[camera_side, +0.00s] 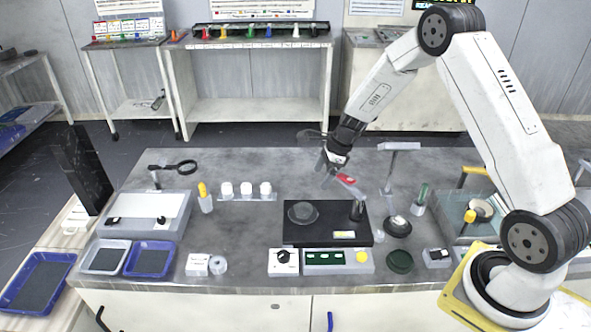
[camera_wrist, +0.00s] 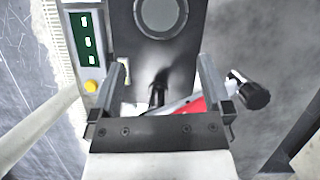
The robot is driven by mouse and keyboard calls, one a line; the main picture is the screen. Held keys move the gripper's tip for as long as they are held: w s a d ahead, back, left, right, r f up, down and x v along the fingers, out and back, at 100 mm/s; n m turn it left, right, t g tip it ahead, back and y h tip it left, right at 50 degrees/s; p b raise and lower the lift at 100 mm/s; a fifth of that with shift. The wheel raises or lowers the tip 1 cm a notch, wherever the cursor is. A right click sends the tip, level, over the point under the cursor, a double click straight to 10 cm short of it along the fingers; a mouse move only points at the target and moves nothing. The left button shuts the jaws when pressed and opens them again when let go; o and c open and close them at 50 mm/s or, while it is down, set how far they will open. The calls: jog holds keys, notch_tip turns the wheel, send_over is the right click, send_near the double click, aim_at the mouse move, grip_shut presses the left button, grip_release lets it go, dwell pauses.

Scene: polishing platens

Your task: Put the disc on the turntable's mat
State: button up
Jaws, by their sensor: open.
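The turntable is a black box (camera_side: 290,235) on the bench, with a round grey platen (camera_side: 302,212) on its left part. In the wrist view the round platen (camera_wrist: 160,14) is at the top edge, with a pale rim around a grey surface; I cannot tell the mat from the platen. A dark green disc (camera_side: 400,262) lies flat on the bench right of the turntable's front corner. It is not seen in the wrist view. My gripper (camera_side: 334,172) is above the turntable's back edge. In the wrist view my gripper (camera_wrist: 161,80) is open, with nothing held between its fingers.
A black post (camera_side: 357,211) stands on the turntable's right. A red-and-white bar (camera_wrist: 195,106) lies below my fingers, by a black knob (camera_wrist: 250,92). A round-based stand (camera_side: 397,228) is to the right. A control box (camera_side: 338,262) stands in front. Blue trays (camera_side: 150,259) are at left.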

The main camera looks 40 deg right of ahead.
dwell(0.5)
jog(key=s+a+r+n+h, duration=0.2)
jog(key=s+a+r+n, duration=0.3)
jog(key=s+n, duration=0.5)
jog(key=s+a+r+n+h, duration=0.1)
jog(key=s+a+r+n, duration=0.4)
jog(key=s+n, duration=0.5)
jog(key=a+n, duration=0.1)
jog(key=n, duration=0.4)
jog(key=shift+a+h, duration=0.2)
jog(key=shift+h, duration=0.2)
